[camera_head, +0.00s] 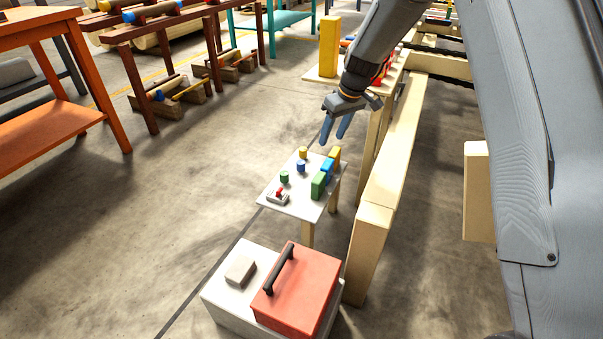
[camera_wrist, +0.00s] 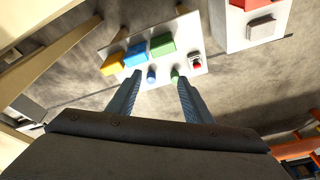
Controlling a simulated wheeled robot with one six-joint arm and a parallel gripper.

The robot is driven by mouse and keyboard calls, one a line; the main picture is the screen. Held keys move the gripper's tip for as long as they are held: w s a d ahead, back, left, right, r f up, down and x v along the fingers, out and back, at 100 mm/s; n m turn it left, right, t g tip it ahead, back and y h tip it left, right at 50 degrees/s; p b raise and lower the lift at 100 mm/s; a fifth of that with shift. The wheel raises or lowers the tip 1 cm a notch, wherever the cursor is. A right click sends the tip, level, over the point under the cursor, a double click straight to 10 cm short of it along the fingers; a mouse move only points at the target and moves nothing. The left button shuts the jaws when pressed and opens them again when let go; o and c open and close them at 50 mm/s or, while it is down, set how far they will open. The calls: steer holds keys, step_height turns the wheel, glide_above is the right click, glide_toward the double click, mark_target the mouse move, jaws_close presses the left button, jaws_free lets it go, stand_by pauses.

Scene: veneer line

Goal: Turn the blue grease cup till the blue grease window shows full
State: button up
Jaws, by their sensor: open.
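A small blue cup (camera_head: 301,166), taken as the blue grease cup, stands on a small white-topped table (camera_head: 300,208), between a green cup (camera_head: 284,176) and a yellow cup (camera_head: 303,153). A blue block (camera_head: 327,168) stands behind it, between a green block (camera_head: 318,185) and a yellow block (camera_head: 335,155). No grease window can be made out. My gripper (camera_head: 331,141) is open and empty above the table's far end. In the wrist view, the blue cup (camera_wrist: 151,76) shows between my open fingers, apart from them; the green cup (camera_wrist: 175,75) is by the right finger.
A red knob or button on a grey base (camera_head: 278,196) sits at the table's near corner. A red toolbox (camera_head: 296,290) and a grey-brown block (camera_head: 240,270) sit on a white stand in front. A long pale wooden beam (camera_head: 385,180) runs along the right.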

mark_target(301, 162)
steer(key=w+a+f+n+b, duration=0.1)
steer(key=w+a+f+b, duration=0.2)
steer(key=f, duration=0.4)
steer(key=w+a+f+n+b, duration=0.1)
steer(key=w+a+f+b, duration=0.3)
steer(key=f, duration=0.4)
steer(key=w+a+f+n+y+b, duration=0.1)
steer(key=w+a+f+b, duration=0.2)
steer(key=w+f, duration=0.3)
steer(key=shift+w+a+f+t+b, duration=0.1)
steer(key=shift+a+f+t+b, duration=0.35)
steer(key=shift+f, duration=0.25)
steer(key=c, duration=1.1)
steer(key=shift+o, duration=0.2)
steer(key=shift+p, duration=0.4)
